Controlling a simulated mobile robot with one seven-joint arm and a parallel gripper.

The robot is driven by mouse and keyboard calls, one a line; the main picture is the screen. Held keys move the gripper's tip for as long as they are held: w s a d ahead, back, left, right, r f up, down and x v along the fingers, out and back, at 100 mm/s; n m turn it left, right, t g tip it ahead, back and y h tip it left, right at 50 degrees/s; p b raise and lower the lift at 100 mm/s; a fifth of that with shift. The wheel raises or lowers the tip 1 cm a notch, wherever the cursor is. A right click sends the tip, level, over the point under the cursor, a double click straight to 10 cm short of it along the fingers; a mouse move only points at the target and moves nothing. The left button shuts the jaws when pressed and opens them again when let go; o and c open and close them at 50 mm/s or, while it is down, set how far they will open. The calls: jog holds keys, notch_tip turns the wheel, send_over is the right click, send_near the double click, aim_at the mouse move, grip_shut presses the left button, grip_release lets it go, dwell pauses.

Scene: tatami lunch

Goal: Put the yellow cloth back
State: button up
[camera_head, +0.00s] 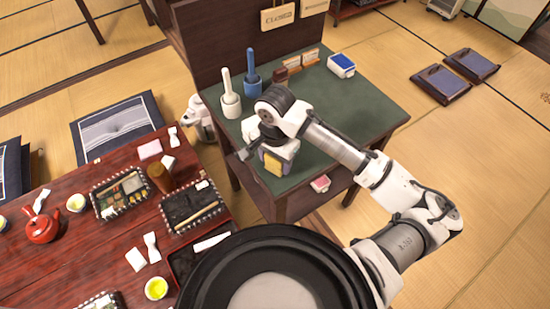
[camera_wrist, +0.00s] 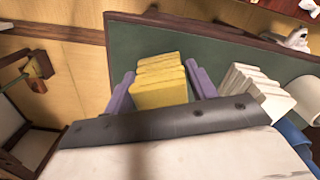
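The yellow cloth (camera_wrist: 160,82) is folded in layers and sits between the two purple fingers of my gripper (camera_wrist: 160,85) in the wrist view. Both fingers appear to press its sides. In the head view, the yellow cloth (camera_head: 272,165) shows as a small patch below my gripper (camera_head: 276,158), near the front edge of the green-topped table (camera_head: 340,115). I cannot tell whether it touches the tabletop. A white folded stack (camera_wrist: 257,90) lies to the right of my gripper in the wrist view.
White (camera_head: 230,95) and blue (camera_head: 253,82) upright holders and a blue-and-white box (camera_head: 341,65) stand on the green top. Its right part is clear. A red table (camera_head: 60,265) with a teapot (camera_head: 41,226) and trays is at left. Cushions (camera_head: 440,84) lie at right.

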jog(key=shift+o, duration=1.3)
jog(key=shift+r, duration=0.1)
